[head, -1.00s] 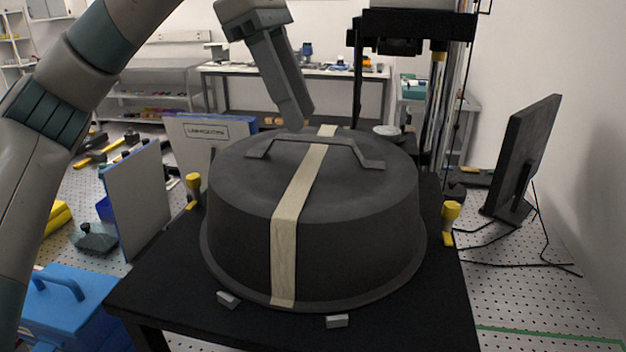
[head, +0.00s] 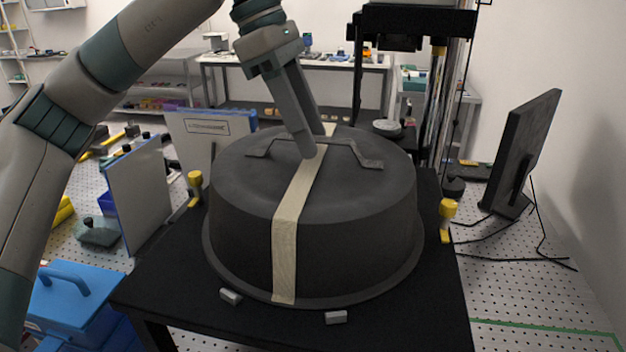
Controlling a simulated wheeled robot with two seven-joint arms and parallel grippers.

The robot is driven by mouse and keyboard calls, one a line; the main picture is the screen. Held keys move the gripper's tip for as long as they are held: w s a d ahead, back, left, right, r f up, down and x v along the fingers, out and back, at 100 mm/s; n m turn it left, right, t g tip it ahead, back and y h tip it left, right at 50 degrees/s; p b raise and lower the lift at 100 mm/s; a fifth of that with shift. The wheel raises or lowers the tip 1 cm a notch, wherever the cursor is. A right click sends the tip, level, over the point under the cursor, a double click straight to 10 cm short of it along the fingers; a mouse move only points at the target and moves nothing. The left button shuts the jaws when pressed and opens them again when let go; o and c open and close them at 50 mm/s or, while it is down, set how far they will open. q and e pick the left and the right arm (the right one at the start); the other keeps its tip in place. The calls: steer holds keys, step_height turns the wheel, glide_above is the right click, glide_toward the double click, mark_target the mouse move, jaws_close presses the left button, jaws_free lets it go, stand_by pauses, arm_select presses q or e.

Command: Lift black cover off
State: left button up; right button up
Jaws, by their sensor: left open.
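The black cover (head: 365,215) is a round, wide-rimmed lid sitting on a black table. A strip of beige tape (head: 285,240) runs over its top and down its front side. A flat dark handle (head: 365,155) spans the top of the cover. My left gripper (head: 313,152) comes down from above at the middle of the handle. It is open, its fingers around or just in front of the handle bar; I cannot tell whether they touch it. The fingers hide the middle of the handle and some tape. My right gripper is not in view.
The black table (head: 400,325) carries two small grey blocks (head: 336,317) at the cover's front rim and yellow-topped posts (head: 447,215) beside it. A black stand (head: 415,25) rises behind the cover. A monitor (head: 525,145) is at right, a blue toolbox (head: 75,300) at lower left.

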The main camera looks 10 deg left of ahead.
arm_select(q)
steer(key=shift+f, duration=0.25)
stand_by(0.3)
jaws_close()
stand_by(1.5)
